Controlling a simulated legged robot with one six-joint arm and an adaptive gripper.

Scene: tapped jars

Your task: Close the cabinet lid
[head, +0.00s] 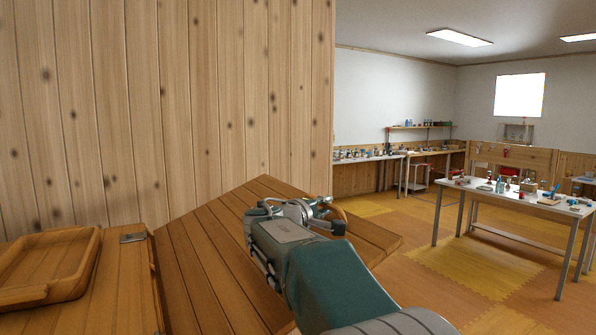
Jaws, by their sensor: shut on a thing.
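The slatted brown wooden cabinet lid (205,255) fills the lower middle of the head view, with its far corner pointing up toward the plank wall. It looks tilted, but its exact angle is hard to judge. My gripper (318,207) is over the lid's right part, beside a small curved wooden piece that looks like a handle (341,214). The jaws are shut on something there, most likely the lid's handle. The fingertips and the contact are largely hidden by the gripper body. My teal arm covers the lid's near right part. The cabinet interior is not visible.
A wooden tray (92,262) sits at the lower left on a wooden top, near a small metal plate (133,238). A knotty plank wall (170,110) rises close behind. A white table (470,189) with small items stands at the right, with open floor before it.

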